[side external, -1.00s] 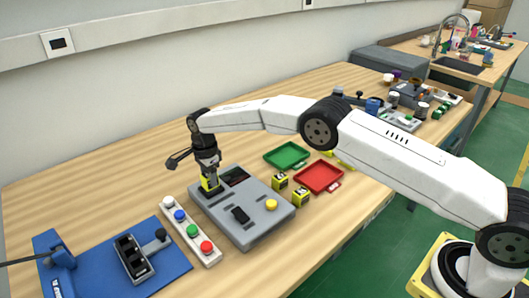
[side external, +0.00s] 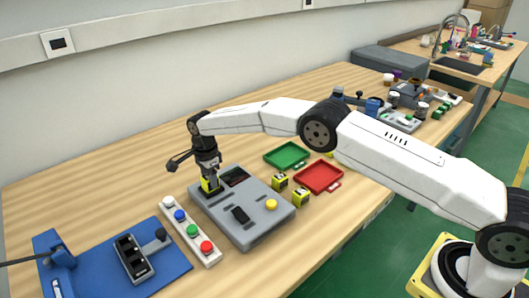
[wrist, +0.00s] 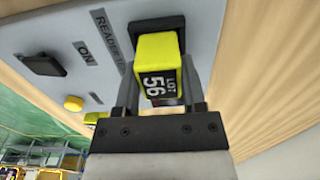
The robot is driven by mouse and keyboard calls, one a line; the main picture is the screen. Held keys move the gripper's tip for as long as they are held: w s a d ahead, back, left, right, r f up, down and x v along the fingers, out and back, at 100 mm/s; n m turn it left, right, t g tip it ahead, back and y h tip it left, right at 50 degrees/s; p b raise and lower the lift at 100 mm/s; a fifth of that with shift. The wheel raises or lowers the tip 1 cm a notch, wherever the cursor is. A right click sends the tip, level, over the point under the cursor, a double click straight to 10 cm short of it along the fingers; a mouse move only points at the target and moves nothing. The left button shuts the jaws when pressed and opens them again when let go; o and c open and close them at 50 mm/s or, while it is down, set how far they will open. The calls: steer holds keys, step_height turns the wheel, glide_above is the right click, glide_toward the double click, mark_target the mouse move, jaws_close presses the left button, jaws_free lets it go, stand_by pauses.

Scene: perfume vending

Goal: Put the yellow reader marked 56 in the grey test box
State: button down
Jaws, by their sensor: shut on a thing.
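The yellow reader (wrist: 156,50) shows a black label reading LOT 56 in the wrist view. My gripper (side external: 210,180) is shut on it, a finger on each side. The grey test box (side external: 252,228) lies flat on the bench under my gripper. The reader is at the black-rimmed socket (wrist: 158,23) near one end of the box. It appears upright, with its lower end at the socket; how deep it sits is hidden. The box also has a black switch (wrist: 44,65) marked ON and a yellow button (wrist: 73,103).
Two other yellow readers (side external: 280,181) (side external: 301,197) stand right of the box. A green tray (side external: 287,155) and a red tray (side external: 319,177) lie behind them. A strip of coloured buttons (side external: 191,230) and a blue base (side external: 115,268) are to the left.

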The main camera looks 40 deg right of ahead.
steer(key=shift+f, duration=0.45)
stand_by(0.6)
jaws_free()
steer(key=shift+r, duration=0.1)
stand_by(0.4)
steer(key=shift+r, duration=3.4)
